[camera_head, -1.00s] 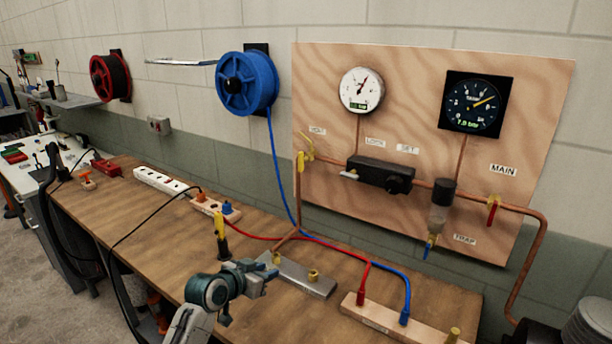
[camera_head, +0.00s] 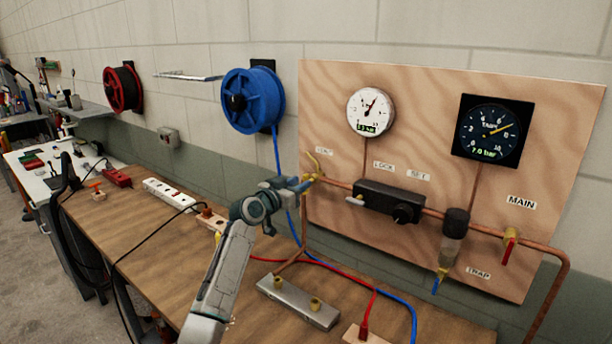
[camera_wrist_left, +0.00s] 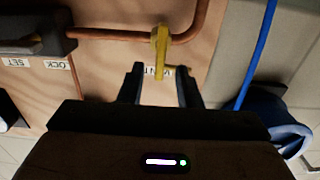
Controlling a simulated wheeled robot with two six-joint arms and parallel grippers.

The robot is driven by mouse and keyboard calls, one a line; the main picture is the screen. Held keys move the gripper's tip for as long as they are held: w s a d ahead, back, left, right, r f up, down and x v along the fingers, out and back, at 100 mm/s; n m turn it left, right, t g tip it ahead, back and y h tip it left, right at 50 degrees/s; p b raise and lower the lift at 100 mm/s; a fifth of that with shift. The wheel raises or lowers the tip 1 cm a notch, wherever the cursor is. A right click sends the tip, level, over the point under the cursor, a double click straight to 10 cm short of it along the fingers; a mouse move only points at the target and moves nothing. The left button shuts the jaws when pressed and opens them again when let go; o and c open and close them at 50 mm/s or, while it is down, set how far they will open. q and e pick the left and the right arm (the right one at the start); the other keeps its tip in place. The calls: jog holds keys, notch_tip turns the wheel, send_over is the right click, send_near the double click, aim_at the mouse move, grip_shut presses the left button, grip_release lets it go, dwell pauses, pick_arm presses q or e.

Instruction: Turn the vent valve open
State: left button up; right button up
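The vent valve is the small yellow lever (camera_head: 314,163) on the copper pipe at the left of the plywood panel, by a partly hidden label. In the left wrist view the yellow lever (camera_wrist_left: 161,50) hangs from the pipe, its free end between or just beyond my fingertips. My left gripper (camera_head: 305,183) is raised to the valve, its tips overlapping the valve's lower part in the head view. In the wrist view the left gripper (camera_wrist_left: 160,78) is open, a finger on each side of the lever with gaps. I cannot tell whether anything touches. My right gripper is out of view.
The black regulator (camera_head: 389,201) sits right of the valve on the same pipe. A blue hose reel (camera_head: 252,100) is on the wall to the left, its hose hanging close behind my left arm. Below, a metal manifold block (camera_head: 298,302) and a red hose lie on the wooden bench (camera_head: 160,240).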

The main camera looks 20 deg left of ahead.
aim_at(305, 194)
pick_arm(q)
jog(key=shift+p+x, duration=0.35)
jog(key=shift+x, duration=1.55)
grip_shut()
